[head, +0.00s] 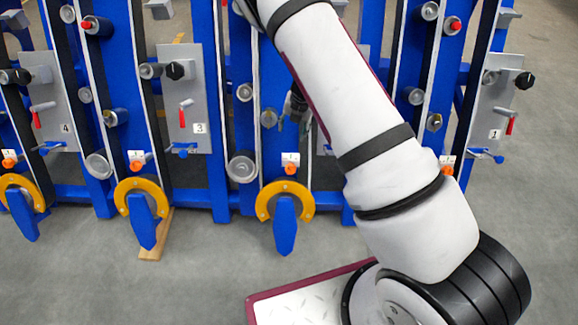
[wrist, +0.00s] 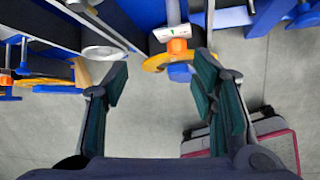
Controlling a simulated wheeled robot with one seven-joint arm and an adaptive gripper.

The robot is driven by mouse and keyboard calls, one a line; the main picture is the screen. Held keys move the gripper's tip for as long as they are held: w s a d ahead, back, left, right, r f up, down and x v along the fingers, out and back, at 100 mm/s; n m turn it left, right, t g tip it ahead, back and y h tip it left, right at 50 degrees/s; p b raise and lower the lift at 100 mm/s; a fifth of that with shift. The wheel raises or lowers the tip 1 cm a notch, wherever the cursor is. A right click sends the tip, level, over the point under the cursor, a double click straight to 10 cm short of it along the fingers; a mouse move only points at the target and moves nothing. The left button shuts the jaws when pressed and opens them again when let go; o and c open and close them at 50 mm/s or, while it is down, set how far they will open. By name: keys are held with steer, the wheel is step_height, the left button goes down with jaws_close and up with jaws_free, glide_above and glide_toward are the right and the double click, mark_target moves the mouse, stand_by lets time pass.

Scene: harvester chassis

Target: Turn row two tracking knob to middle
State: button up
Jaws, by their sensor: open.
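The row two unit stands behind my arm in the head view, its numbered panel mostly hidden. Its small orange knob (head: 290,169) sits under a white indicator card (head: 291,157), above a yellow ring (head: 285,203). In the wrist view the orange knob (wrist: 179,47) shows beyond the fingertips, slightly right of the middle, with a green mark on the card (wrist: 171,33). My gripper (wrist: 160,72) is open and empty, fingers apart from the knob. In the head view my gripper is largely hidden behind my arm.
Other rows have similar orange knobs (head: 136,164) and yellow rings (head: 141,198). A silver roller (head: 242,167) is left of the row two knob. Blue posts (head: 217,190) and panel levers (head: 184,112) stand close around.

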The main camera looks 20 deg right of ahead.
steer(key=n+g, duration=0.2)
glide_above(291, 170)
steer(key=d, duration=0.1)
step_height(291, 170, down, 5)
steer(key=f+b, duration=0.1)
steer(key=f, duration=0.3)
steer(key=f+b, duration=0.1)
steer(key=f, duration=0.4)
steer(key=a+f+b, duration=0.1)
steer(key=f, duration=0.3)
steer(key=shift+f+b, duration=0.4)
steer(key=c, duration=1.1)
